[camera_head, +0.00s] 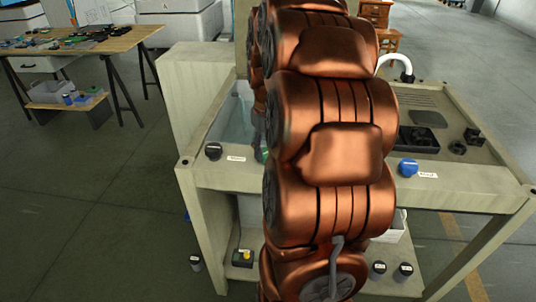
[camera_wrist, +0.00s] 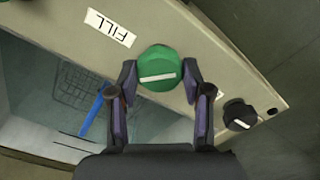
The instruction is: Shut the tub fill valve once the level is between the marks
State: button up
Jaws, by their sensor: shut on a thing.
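In the wrist view, the green round fill valve knob (camera_wrist: 157,70) has a white bar running nearly level across its face. It sits beside a white FILL label (camera_wrist: 110,28), which appears upside down. My gripper (camera_wrist: 160,76) has one finger on either side of the knob and is shut on it. The tub (camera_wrist: 40,75) lies to the left with clear water and a wire basket inside. A blue strip (camera_wrist: 96,108) stands in the tub; I cannot make out level marks. In the head view, my arm hides most of the green knob and my gripper.
A black knob (camera_wrist: 238,114) is close to my right finger in the wrist view. A wooden worktable (camera_head: 75,45) stands back left.

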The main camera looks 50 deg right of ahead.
jog(key=m+b, duration=0.1)
jog(key=m, duration=0.3)
jog(key=shift+m, duration=0.3)
jog(key=shift+m+b, duration=0.5)
jog(key=shift+m, duration=1.8)
jog(key=o, duration=1.2)
jog(key=shift+c, duration=0.2)
jog(key=shift+r, duration=0.1)
notch_tip(320, 180, up, 12)
